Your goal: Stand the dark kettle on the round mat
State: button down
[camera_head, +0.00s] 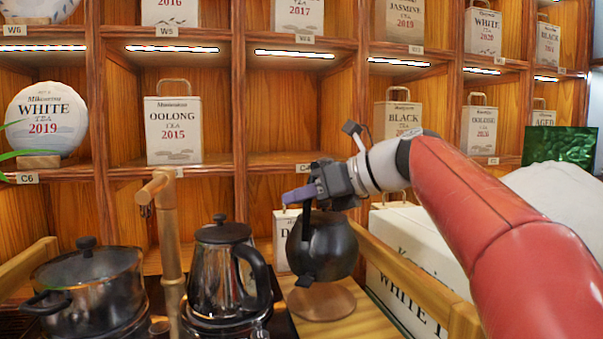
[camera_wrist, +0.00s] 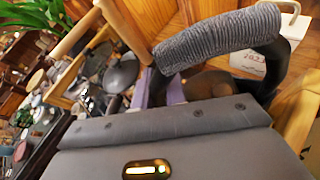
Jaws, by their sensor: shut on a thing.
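The dark kettle (camera_head: 325,248) is round and black and hangs upright below my gripper (camera_head: 301,194) in the head view. My gripper is shut on its handle. In the wrist view the grey cord-wrapped handle (camera_wrist: 218,38) crosses in front of my gripper (camera_wrist: 172,92). The round mat (camera_head: 322,303) is a brown disc on the light wooden surface. The kettle is over the back part of the mat and hides some of it. I cannot tell whether a small gap is left between them.
A steel kettle with a black handle (camera_head: 222,275) stands just left of the mat, beside a bamboo post (camera_head: 170,250). A lidded glass pot (camera_head: 88,285) is further left. A white tea box (camera_head: 420,265) lies behind a wooden rail on the right. Shelves of tea packages fill the back.

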aim_at(302, 229)
jog(key=shift+f+b, duration=0.85)
jog(key=shift+f, duration=2.35)
jog(key=c, duration=1.4)
grip_release()
jog(key=shift+f, duration=0.1)
jog(key=shift+c, duration=0.2)
jog(key=shift+s+d+r, duration=0.15)
jog(key=shift+d+r, duration=0.15)
jog(key=p+v, duration=0.1)
jog(key=v, duration=1)
jog(key=shift+s+r, duration=0.1)
jog(key=shift+s, duration=0.05)
